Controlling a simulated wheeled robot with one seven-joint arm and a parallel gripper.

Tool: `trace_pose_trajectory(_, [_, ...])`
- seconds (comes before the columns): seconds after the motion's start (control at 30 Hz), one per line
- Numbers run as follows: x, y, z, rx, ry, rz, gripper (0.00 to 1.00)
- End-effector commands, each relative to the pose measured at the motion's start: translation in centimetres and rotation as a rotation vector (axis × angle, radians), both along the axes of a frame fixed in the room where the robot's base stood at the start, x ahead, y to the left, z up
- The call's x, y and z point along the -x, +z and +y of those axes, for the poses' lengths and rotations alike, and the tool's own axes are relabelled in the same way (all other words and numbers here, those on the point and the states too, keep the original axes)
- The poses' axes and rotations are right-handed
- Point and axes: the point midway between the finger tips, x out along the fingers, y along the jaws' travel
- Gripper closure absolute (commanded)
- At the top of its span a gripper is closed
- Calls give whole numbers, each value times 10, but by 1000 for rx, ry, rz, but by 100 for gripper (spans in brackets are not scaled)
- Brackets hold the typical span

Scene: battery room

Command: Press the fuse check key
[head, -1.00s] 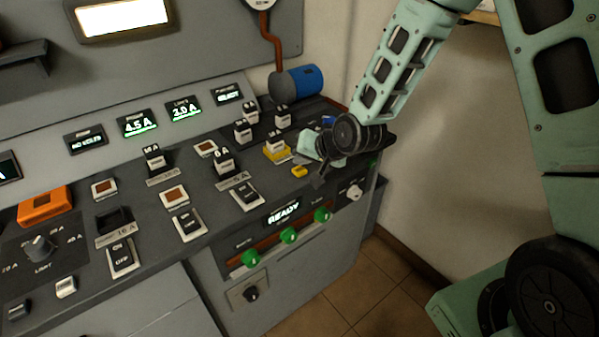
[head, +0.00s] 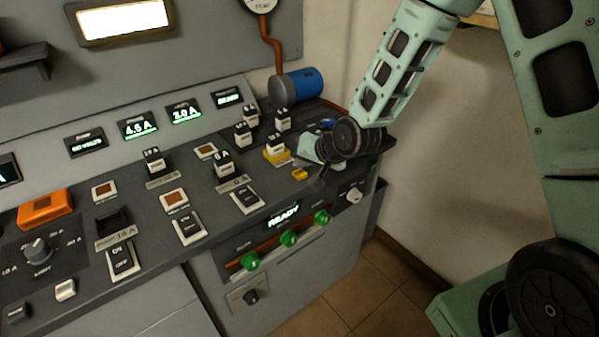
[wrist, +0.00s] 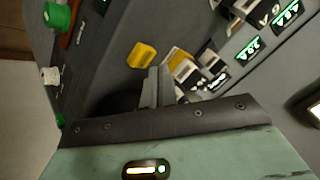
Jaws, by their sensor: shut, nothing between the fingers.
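A small yellow key (head: 300,173), which I take to be the fuse check key, sits on the dark sloped console near its right end. It also shows in the wrist view (wrist: 141,55). Just behind it is a yellow holder (head: 276,159) with a white block in it, also in the wrist view (wrist: 178,60). My gripper (head: 319,181) is low over the console, just right of the yellow key. In the wrist view my fingers (wrist: 156,80) are together and empty, with their tips close to the key but apart from it in the picture. Contact with the console cannot be told.
A READY display (head: 283,214) and several green knobs (head: 289,237) line the console front. A blue cylinder (head: 297,87) is behind. A wall bounds the right side.

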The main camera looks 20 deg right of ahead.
Motion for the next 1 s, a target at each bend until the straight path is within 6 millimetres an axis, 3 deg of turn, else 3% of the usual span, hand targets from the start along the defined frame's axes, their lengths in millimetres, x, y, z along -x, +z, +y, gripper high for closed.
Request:
trace_pose_trajectory(0.77, [0, 0, 0, 0, 0, 0, 100])
trace_pose_trajectory(1.0, [0, -8, 0, 0, 0, 0, 100])
